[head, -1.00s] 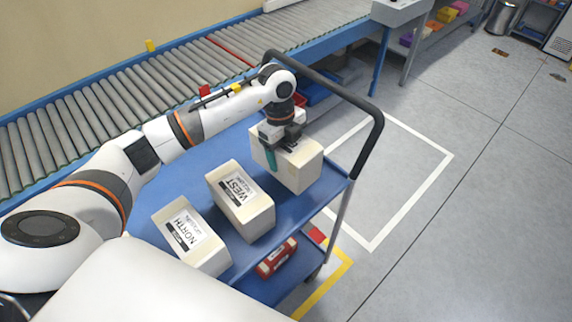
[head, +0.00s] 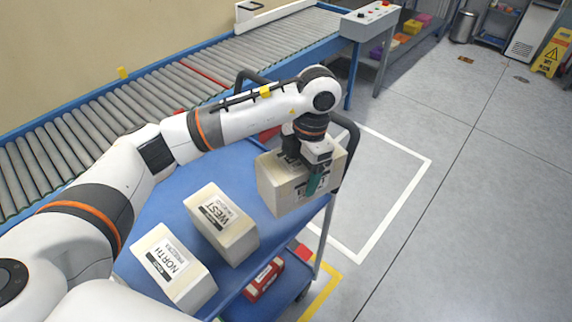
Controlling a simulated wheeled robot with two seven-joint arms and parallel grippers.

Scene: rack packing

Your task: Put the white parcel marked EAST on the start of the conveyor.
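A white parcel (head: 280,190) is in my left gripper (head: 312,175) at the far right end of the blue trolley. The fingers are shut on its upper part and cover much of its printed labels, so I cannot read its name. It appears raised a little above the trolley top, overlapping the trolley's handle in the picture. Two other white parcels stand on the trolley, one marked WEST (head: 238,245) and one marked NORTH (head: 195,293). The conveyor (head: 150,95) runs along the wall behind the trolley. My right gripper is not in view.
The blue trolley (head: 165,215) has bare room behind the parcels. A red box (head: 263,280) lies on its lower shelf. A control box (head: 368,20) stands at the conveyor's far right end. The floor inside the white outline (head: 385,185) is clear.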

